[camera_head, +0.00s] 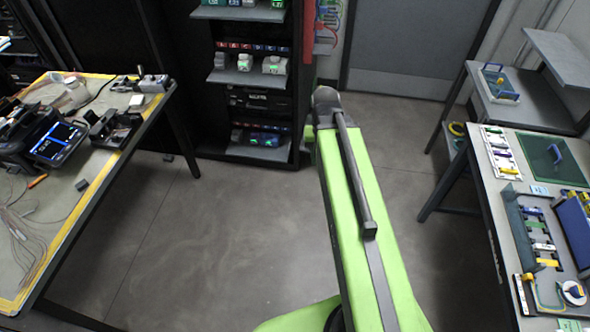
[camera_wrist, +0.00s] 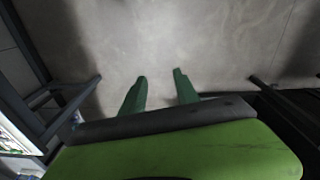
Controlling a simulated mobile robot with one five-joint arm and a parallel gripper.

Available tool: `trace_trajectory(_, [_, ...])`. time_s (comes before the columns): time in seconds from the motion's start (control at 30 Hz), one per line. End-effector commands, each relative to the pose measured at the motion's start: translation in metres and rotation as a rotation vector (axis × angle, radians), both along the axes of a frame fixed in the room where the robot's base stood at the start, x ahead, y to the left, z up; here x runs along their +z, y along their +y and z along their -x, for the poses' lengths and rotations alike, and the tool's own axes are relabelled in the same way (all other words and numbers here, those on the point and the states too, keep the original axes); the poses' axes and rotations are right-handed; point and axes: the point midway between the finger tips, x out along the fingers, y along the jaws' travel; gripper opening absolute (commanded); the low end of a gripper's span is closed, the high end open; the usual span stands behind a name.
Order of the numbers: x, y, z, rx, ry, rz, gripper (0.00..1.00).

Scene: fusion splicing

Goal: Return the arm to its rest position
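My green arm (camera_head: 362,210) reaches up the middle of the head view, over the floor between two benches. My gripper is not visible in the head view. In the wrist view my gripper (camera_wrist: 160,84) shows two dark green fingers that stand apart with only grey floor between them. It is open and empty.
A left bench (camera_head: 87,182) carries a device with a lit screen (camera_head: 55,141), cables and tools. A right bench (camera_head: 488,196) holds trays, a green mat (camera_head: 553,158) and small parts. A black rack (camera_head: 262,110) stands behind. The floor (camera_head: 235,235) between the benches is clear.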

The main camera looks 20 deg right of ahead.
Motion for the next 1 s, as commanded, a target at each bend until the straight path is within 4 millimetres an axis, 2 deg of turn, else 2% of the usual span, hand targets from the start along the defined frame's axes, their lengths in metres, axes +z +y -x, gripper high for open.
trace_trajectory(0.03, [0.000,0.043,0.000,0.103,0.012,-0.011,0.37])
trace_trajectory(0.1, [0.000,0.087,0.003,0.217,0.028,-0.027,0.37])
trace_trajectory(0.2, [-0.001,0.129,0.007,0.317,0.043,-0.039,0.37])
trace_trajectory(0.23, [-0.001,0.137,0.008,0.334,0.046,-0.041,0.37])
trace_trajectory(0.33, [-0.001,0.144,0.009,0.356,0.049,-0.044,0.37])
trace_trajectory(1.0, [-0.001,0.142,0.008,0.349,0.047,-0.044,0.37])
